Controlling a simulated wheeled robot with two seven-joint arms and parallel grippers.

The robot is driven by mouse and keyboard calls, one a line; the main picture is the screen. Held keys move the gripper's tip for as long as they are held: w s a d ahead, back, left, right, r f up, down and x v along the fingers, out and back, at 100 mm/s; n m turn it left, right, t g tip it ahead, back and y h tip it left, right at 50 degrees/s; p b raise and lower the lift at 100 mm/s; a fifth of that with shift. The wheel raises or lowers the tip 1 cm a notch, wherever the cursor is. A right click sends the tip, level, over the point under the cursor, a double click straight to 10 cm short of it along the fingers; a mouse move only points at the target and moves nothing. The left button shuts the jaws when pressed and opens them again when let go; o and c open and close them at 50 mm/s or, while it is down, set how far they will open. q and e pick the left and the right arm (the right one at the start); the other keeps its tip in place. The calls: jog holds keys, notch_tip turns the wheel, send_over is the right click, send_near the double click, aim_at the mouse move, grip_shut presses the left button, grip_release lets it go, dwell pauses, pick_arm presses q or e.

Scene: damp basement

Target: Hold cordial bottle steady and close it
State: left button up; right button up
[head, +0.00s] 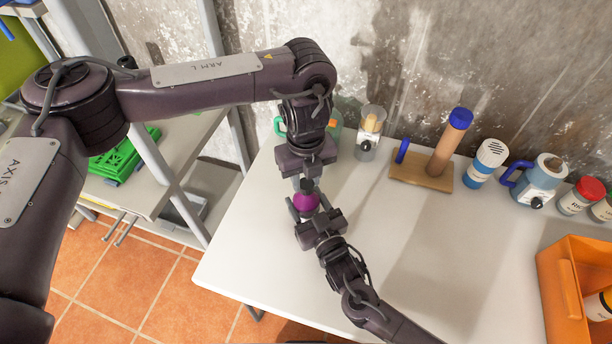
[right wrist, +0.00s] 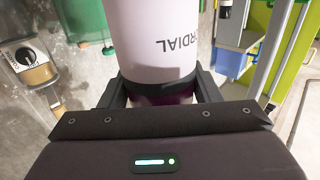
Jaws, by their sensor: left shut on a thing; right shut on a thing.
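The cordial bottle (head: 305,203) shows as a purple shoulder near the left part of the white table. In the right wrist view its pale label (right wrist: 158,40) reads CORDIAL upside down, above a dark band and a purple part. My right gripper (head: 306,212) is shut on the bottle, one finger on each side, also in the right wrist view (right wrist: 155,92). My left gripper (head: 307,183) points down from above, shut on the small dark cap (head: 307,186) directly over the bottle. The fingers partly hide the cap, and I cannot tell how far it is seated.
An orange crate (head: 563,285) is at right. The table (head: 430,265) is clear in the middle.

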pick_arm(q)
jog(key=m, duration=0.4)
jog(key=shift+m, duration=0.4)
jog(key=m, duration=0.4)
jog(key=shift+a, duration=0.1)
jog(key=o, duration=0.7)
jog(key=shift+n, duration=1.2)
jog(key=n, duration=0.4)
jog(key=shift+n, duration=0.3)
jog(key=n, duration=0.6)
